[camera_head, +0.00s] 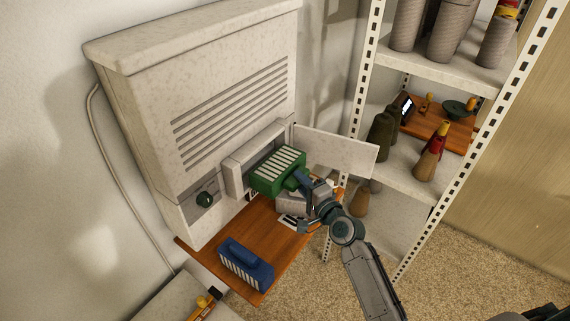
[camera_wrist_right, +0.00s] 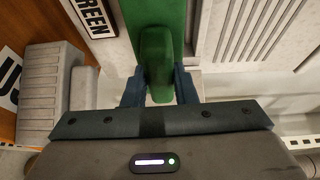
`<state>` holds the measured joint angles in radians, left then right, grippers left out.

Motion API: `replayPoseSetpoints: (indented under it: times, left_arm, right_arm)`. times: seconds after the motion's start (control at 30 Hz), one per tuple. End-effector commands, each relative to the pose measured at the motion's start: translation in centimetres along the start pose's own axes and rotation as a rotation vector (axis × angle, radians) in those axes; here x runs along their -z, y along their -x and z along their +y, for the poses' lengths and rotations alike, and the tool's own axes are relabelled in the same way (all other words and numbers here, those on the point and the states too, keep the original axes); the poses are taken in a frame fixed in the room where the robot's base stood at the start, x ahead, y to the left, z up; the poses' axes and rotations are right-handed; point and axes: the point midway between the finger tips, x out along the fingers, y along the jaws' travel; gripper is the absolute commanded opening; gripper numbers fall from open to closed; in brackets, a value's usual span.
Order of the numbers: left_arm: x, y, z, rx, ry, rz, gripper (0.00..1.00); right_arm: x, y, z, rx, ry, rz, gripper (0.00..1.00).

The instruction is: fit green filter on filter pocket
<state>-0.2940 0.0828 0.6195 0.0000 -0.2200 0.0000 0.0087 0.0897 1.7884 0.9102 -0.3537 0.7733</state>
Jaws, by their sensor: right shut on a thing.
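The green filter (camera_head: 278,170), a box with pale slats, is held in front of the filter pocket (camera_head: 236,173), an opening in the pale wall unit. Its far side overlaps the pocket's mouth in the head view; I cannot tell how deep it sits. My right gripper (camera_head: 302,182) is shut on the green filter's handle. In the right wrist view the gripper (camera_wrist_right: 160,88) grips the green handle (camera_wrist_right: 156,50), and a label reading GREEN (camera_wrist_right: 91,16) shows beside the filter. My left gripper is not in view.
A blue filter (camera_head: 246,264) lies on the wooden shelf (camera_head: 215,262) below the pocket. A pale door panel (camera_head: 337,150) stands open right of the pocket. A green knob (camera_head: 205,199) is left of it. A metal rack (camera_head: 428,80) with yarn cones stands at right.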

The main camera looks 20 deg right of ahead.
Motion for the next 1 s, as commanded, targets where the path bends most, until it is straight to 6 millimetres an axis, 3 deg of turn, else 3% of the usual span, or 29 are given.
replayPoseSetpoints:
  times: [0.1,0.17,0.4,0.53,0.83,1.0]
  left_arm:
    - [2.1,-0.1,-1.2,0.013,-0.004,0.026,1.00]
    - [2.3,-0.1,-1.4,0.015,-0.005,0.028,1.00]
    - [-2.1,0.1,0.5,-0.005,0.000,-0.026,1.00]
    - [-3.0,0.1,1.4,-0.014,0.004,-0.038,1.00]
    - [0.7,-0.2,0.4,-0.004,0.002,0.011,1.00]
    - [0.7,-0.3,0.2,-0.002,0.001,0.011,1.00]
  right_arm:
    - [0.1,0.4,-0.2,0.021,-0.007,0.007,0.00]
    - [0.1,0.4,-0.3,0.024,-0.008,0.007,0.00]
    - [0.1,0.4,-0.3,0.023,-0.007,0.007,0.00]
    - [0.0,0.5,-0.2,0.024,-0.007,0.004,0.00]
    - [-0.6,-1.0,-0.3,0.025,-0.009,0.004,0.00]
    - [-1.2,-2.5,-0.3,0.025,-0.009,0.003,0.00]
